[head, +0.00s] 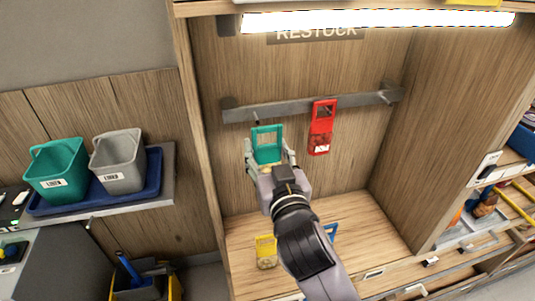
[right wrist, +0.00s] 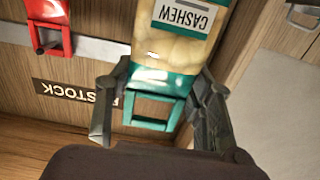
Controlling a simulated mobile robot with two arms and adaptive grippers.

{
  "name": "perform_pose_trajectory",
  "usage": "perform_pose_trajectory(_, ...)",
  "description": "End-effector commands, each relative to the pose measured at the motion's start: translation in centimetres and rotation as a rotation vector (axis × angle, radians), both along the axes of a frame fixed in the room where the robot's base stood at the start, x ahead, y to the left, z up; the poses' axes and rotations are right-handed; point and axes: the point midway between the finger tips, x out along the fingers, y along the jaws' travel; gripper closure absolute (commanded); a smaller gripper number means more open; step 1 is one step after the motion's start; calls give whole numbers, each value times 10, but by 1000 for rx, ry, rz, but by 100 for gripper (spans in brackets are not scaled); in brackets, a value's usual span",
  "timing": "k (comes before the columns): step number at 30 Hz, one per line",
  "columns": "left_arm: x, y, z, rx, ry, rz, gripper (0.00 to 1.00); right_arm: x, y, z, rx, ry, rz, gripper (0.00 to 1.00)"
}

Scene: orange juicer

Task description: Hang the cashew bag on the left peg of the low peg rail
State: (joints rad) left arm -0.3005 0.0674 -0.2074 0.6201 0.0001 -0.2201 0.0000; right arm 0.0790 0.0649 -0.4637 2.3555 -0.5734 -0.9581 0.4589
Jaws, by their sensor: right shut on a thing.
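The cashew bag (head: 267,153), with a teal hanger frame, is in front of the back panel in the head view, just under the low peg rail (head: 285,107). In the right wrist view the cashew bag (right wrist: 172,45) appears upside down with its label readable. My right gripper (head: 271,161) is shut on the bag, one finger at each side; it also shows in the right wrist view (right wrist: 155,110). The left peg (head: 257,122) is by the upper left of the teal frame. I cannot tell whether the frame is around it. My left gripper is out of view.
A red bag (head: 321,128) hangs from the rail to the right. A yellow-topped bag (head: 266,252) and a blue frame (head: 331,231) are on the shelf below. Side walls bound the bay. Green (head: 57,170) and grey (head: 119,162) bins stand at left.

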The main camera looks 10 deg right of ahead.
Motion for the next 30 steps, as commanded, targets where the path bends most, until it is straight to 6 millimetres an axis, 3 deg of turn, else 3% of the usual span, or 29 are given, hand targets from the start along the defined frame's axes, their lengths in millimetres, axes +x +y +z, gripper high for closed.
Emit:
perform_pose_trajectory(12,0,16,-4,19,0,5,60,26,-1,-2,0,-2,-1,80)
perform_pose_trajectory(30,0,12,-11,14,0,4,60,62,-1,-5,-1,-2,-1,80)
